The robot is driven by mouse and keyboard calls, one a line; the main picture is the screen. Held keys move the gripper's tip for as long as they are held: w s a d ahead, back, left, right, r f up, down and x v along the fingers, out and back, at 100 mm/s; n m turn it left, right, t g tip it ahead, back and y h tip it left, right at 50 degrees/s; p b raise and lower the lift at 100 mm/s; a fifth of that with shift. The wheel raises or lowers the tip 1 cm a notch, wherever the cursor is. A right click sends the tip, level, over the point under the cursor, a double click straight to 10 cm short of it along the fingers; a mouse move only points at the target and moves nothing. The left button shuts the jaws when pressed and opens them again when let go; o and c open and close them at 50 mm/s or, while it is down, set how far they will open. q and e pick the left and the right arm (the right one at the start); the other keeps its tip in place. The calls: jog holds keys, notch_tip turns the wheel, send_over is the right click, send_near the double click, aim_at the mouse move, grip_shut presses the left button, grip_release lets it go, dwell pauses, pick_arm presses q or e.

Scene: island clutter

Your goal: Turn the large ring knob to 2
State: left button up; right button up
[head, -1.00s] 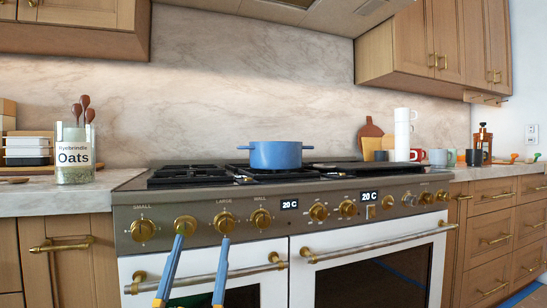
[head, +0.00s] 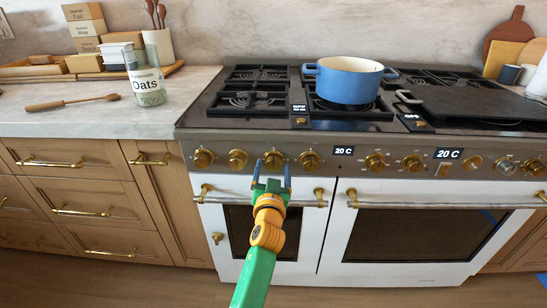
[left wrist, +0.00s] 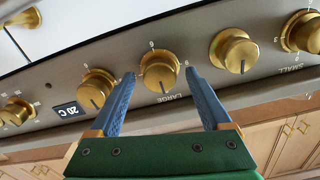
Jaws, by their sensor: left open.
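The large ring knob (head: 273,157) is the brass knob third from the left on the stove's front panel. It also shows in the left wrist view (left wrist: 160,73), under the "LARGE" label, with its dark pointer line toward that label. My left gripper (head: 271,173) is open in front of the knob. In the left wrist view its blue fingertips (left wrist: 160,76) lie on either side of the knob with gaps on both sides. I cannot tell how far the tips are from the panel. My right gripper is not in view.
Neighbouring brass knobs (head: 238,159) and (head: 309,159) sit close on both sides. The oven door handle (head: 228,201) runs just below the panel. A blue pot (head: 348,80) stands on the stove top. An oats jar (head: 148,87) and wooden spoon (head: 72,103) are on the left counter.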

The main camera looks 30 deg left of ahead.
pick_arm(q)
jog(key=shift+w+a+f, duration=0.2)
jog(key=shift+w+a, duration=0.1)
jog(key=shift+w, duration=0.2)
jog(key=shift+s+d+r, duration=0.2)
jog(key=shift+s+r, duration=0.1)
jog(key=shift+c, duration=0.2)
jog(key=shift+s+d+r, duration=0.2)
jog(key=c, duration=0.3)
grip_shut()
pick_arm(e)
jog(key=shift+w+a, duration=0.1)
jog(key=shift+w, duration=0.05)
pick_arm(q)
jog(key=shift+m, duration=0.3)
jog(key=m+p, duration=0.1)
jog(key=m, duration=0.4)
jog(key=shift+d+m, duration=0.1)
jog(key=shift+m, duration=0.3)
jog(key=m+p, duration=0.1)
jog(key=m, duration=0.4)
jog(key=shift+w+m, duration=0.1)
jog(key=shift+m, duration=0.2)
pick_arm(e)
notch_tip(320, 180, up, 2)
